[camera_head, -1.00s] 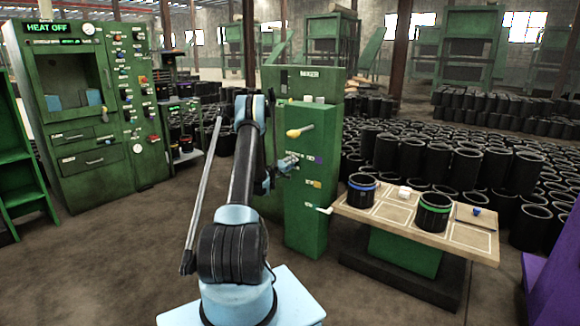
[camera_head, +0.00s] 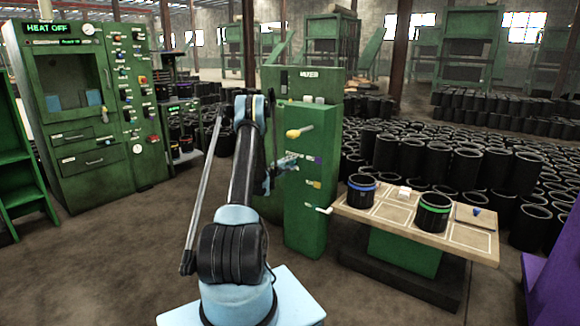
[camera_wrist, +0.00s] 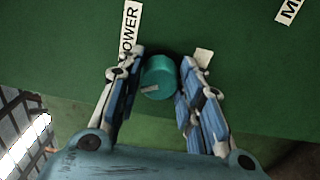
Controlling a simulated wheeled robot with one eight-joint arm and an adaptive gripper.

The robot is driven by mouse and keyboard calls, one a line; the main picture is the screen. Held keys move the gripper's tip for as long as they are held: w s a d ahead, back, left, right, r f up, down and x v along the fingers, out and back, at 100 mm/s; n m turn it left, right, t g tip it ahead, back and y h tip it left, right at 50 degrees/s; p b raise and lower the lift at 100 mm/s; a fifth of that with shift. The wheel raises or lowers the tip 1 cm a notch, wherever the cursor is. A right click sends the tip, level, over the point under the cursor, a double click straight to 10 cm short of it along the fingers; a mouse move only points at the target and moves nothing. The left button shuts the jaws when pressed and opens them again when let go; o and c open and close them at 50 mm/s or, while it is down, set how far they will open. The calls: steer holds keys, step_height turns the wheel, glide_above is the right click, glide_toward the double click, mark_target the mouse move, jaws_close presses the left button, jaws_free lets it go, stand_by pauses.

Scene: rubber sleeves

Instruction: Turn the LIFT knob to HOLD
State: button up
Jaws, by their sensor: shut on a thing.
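A round teal knob (camera_wrist: 158,77) stands out from a green panel in the wrist view, with a short pale mark on its face. My gripper (camera_wrist: 154,76) is shut on it, one blue finger on each side. A white label ending in "OWER" (camera_wrist: 131,28) is at the knob's upper left. A blank-looking pale tag (camera_wrist: 204,57) is at its upper right, its text not readable. In the head view my gripper (camera_head: 285,165) is at the left part of the green machine (camera_head: 312,215); the knob is too small to make out there.
A yellow-ended handle (camera_head: 294,133) sticks out of the machine above my gripper. A wooden table (camera_head: 460,245) with black sleeves (camera_head: 433,217) stands to the right. Another label (camera_wrist: 290,10) shows at the wrist view's upper right.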

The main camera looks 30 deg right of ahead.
steer(key=shift+w+a, duration=0.15)
steer(key=o, duration=1.1)
steer(key=shift+f, duration=0.1)
steer(key=shift+c, duration=0.2)
steer(key=v, duration=1.2)
